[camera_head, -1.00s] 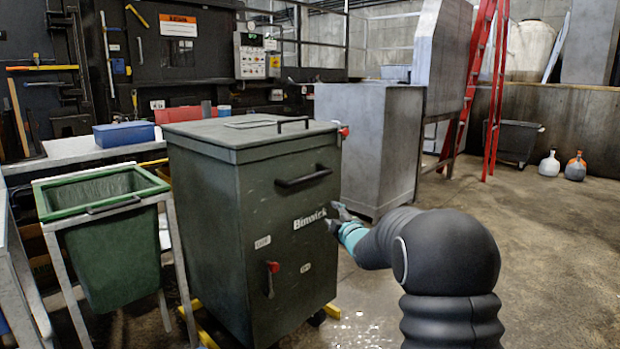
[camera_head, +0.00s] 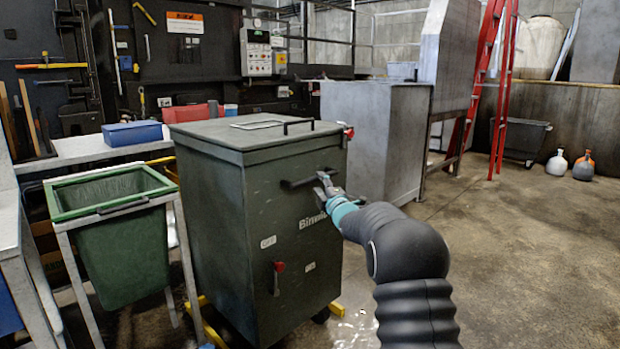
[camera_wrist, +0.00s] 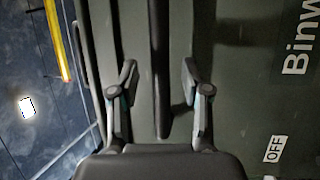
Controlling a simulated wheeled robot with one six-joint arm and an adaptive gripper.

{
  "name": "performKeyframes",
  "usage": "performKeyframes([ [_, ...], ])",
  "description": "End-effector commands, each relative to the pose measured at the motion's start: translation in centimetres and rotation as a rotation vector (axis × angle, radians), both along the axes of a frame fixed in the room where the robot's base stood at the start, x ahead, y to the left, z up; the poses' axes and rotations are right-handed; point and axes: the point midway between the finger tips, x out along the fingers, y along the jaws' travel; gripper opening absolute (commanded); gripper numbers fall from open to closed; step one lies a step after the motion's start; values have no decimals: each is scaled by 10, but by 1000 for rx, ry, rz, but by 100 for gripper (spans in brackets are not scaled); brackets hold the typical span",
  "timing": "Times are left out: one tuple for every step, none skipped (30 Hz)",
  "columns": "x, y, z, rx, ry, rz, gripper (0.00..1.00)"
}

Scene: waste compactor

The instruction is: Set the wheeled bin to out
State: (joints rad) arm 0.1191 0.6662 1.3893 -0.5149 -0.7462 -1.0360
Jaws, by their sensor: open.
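The wheeled bin (camera_head: 225,205) is a dark green lidded box standing left of centre in the head view, with "Binw..." lettering on its front. A black bar handle (camera_head: 299,181) crosses the upper front; in the wrist view the handle (camera_wrist: 160,70) runs up the middle. My gripper (camera_head: 322,184) is at the right end of this handle. In the wrist view my gripper (camera_wrist: 160,85) is open, with one finger on each side of the bar and gaps between. A red-knobbed latch (camera_head: 278,275) sits low on the front, with small labels near it; one reads "OFF" (camera_wrist: 274,149).
A green open tub (camera_head: 115,235) in a metal frame stands to the left. A grey metal cabinet (camera_head: 375,140) and a red ladder (camera_head: 502,95) stand behind to the right. Yellow floor rails (camera_head: 203,322) show at the bin's base.

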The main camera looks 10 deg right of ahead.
Motion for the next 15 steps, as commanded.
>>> performKeyframes([
  [8,3,2,0,0,1,48],
  [11,4,3,0,0,1,48],
  [16,4,4,0,0,1,48],
  [19,5,5,0,0,1,48],
  [21,5,5,0,1,1,48],
  [25,6,5,0,0,1,48],
  [27,7,5,0,0,1,48],
  [28,7,6,-1,0,1,48],
  [30,8,7,-1,0,1,48],
  [32,8,7,-1,0,1,48],
  [33,8,6,0,1,1,48],
  [34,8,6,0,1,1,48],
  [34,9,6,0,1,1,48],
  [34,9,6,0,1,1,48],
  [35,9,6,0,1,1,48],
])
